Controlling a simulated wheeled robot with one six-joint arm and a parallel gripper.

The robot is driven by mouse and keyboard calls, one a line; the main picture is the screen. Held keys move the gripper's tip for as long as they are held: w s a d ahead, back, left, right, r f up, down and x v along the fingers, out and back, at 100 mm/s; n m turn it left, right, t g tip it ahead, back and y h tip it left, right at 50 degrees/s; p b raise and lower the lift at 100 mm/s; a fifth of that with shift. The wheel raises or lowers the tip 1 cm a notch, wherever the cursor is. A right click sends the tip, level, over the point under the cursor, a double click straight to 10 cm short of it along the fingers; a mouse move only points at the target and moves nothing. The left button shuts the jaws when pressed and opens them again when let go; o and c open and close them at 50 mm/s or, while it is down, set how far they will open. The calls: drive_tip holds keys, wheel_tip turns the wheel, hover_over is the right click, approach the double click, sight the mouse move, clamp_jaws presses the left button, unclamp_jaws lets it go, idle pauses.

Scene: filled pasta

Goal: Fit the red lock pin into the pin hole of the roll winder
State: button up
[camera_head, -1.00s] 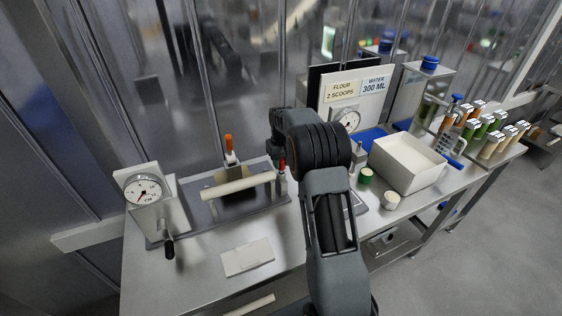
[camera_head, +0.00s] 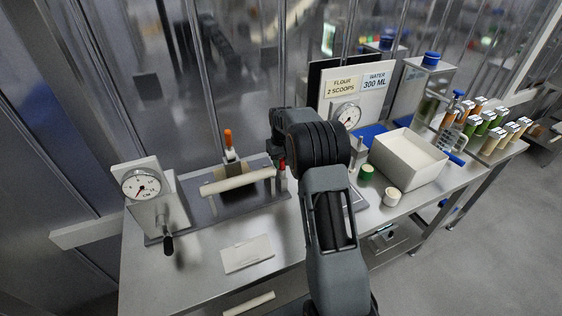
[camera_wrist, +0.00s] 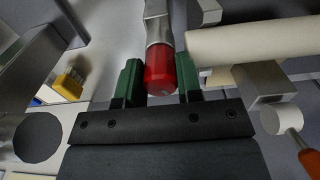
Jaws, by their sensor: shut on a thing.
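My gripper (camera_wrist: 160,82) is shut on the red lock pin (camera_wrist: 160,70), with a green-lined finger on each side of its red head. A grey metal part extends beyond the head; I cannot tell if it is the pin's shank or the winder's post. In the head view the pin (camera_head: 283,163) is a small red spot under my gripper (camera_head: 279,150), at the right end of the roll winder (camera_head: 205,210). The winder's cream roll (camera_head: 237,182) also shows in the wrist view (camera_wrist: 250,40), just right of the gripper. The pin hole is not visible.
An orange-handled part (camera_head: 228,140) stands behind the roll. A dial gauge (camera_head: 141,184) with a crank stands left. A white box (camera_head: 407,160), a green-topped jar (camera_head: 367,173) and a cream-topped one (camera_head: 392,196) are right of my arm. A flat white block (camera_head: 247,253) lies in front.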

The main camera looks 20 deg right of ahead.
drive_tip(key=shift+f, duration=0.1)
idle(0.7)
drive_tip(key=o, duration=1.2)
drive_tip(key=shift+o, duration=0.2)
drive_tip(key=shift+r, duration=0.2)
drive_tip(key=shift+r+p, duration=2.45)
drive_tip(key=shift+r, duration=0.95)
